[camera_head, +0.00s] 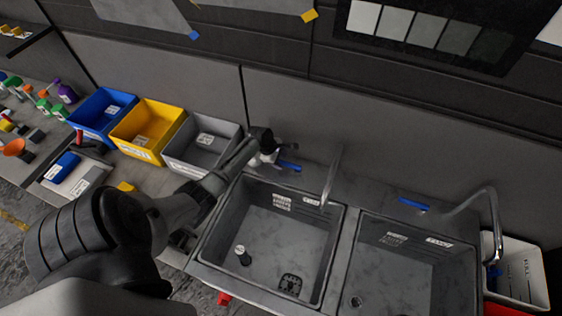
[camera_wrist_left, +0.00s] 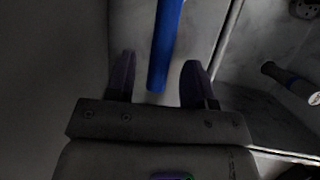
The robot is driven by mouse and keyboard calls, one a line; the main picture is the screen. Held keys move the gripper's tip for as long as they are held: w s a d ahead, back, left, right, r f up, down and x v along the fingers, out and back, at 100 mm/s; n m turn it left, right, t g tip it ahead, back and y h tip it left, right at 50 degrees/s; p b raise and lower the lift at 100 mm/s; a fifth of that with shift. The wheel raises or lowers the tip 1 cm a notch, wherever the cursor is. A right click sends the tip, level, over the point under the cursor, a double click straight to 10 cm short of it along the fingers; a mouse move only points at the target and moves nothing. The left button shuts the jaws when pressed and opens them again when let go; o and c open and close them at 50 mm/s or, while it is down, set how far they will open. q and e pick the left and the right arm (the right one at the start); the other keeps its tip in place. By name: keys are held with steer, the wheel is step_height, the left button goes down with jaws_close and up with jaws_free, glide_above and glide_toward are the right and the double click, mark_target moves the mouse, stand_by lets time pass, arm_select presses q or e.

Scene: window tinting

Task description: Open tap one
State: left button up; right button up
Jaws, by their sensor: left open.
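Two sinks stand side by side, each with a curved metal tap. The left tap (camera_head: 333,176) has a blue lever (camera_head: 290,166) beside it, behind the left sink. The right tap (camera_head: 492,215) has its own blue lever (camera_head: 414,204). The number labels are too small to read. My left gripper (camera_head: 272,158) is at the left end of the left lever. In the left wrist view, my left gripper (camera_wrist_left: 158,86) is open, and the blue lever (camera_wrist_left: 165,40) reaches between its two fingers with gaps on both sides. My right gripper is not in view.
The right sink basin (camera_head: 440,285) looks empty. Blue (camera_head: 88,112), yellow (camera_head: 123,133) and grey (camera_head: 172,150) bins line the wall. A white bin (camera_head: 525,268) stands at far right.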

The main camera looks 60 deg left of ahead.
arm_select(q)
steer(key=shift+w+d+f, duration=0.1)
steer(key=shift+w+f, duration=0.1)
steer(key=shift+f, duration=0.3)
jaws_close()
stand_by(0.3)
